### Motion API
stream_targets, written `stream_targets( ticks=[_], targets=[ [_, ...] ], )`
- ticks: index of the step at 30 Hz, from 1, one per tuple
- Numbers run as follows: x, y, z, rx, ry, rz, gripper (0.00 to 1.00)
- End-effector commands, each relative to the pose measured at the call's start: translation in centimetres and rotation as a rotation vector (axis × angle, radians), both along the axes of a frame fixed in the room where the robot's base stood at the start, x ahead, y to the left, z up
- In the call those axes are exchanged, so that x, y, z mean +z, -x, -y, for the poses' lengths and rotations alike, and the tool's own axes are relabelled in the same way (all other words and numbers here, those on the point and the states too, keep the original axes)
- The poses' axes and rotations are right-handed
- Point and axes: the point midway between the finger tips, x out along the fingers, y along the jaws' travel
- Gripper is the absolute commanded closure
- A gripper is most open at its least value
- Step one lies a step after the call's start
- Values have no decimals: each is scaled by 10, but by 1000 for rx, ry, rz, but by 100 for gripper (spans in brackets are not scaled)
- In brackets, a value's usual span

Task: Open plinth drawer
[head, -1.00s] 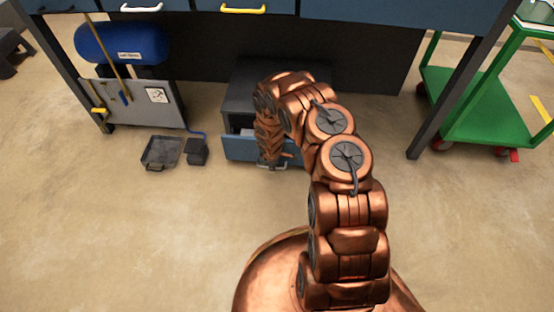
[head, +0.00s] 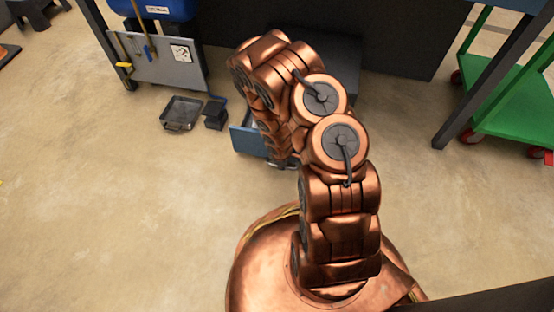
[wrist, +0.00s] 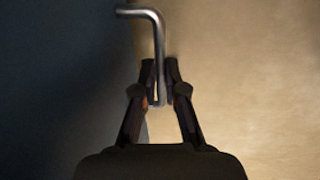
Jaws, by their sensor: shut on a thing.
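The plinth drawer has a blue front (head: 243,140) and juts out from a dark low cabinet (head: 338,68) on the floor. It is partly open, and a pale strip of its inside shows at the left. My arm covers much of the drawer and cabinet. My gripper (wrist: 160,82) is shut on the drawer handle (wrist: 158,40), a bent grey metal bar that runs between the fingertips in the wrist view. The dark drawer front (wrist: 60,90) fills the left of that view. In the head view, the fingers are mostly hidden by my arm near the drawer's front.
A black tray (head: 181,112) and a small dark box (head: 214,117) lie on the floor left of the drawer. A grey panel (head: 165,60) stands behind them. A green cart (head: 515,95) is at the right. The floor in front is clear.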

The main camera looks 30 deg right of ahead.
Motion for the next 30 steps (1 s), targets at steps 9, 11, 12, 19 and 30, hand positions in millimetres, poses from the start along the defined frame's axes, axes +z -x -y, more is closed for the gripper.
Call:
stream_targets(
  ticks=[9, 11, 12, 19, 30],
  targets=[
    [-4, 8, -1, -13, -3, -1, 100],
    [-4, 8, -1, -12, -3, -1, 100],
    [-4, 8, -1, -12, -4, -2, 100],
    [-4, 8, -1, -11, -3, -1, 80],
    [-2, 7, 0, -12, -1, -1, 63]
  ],
)
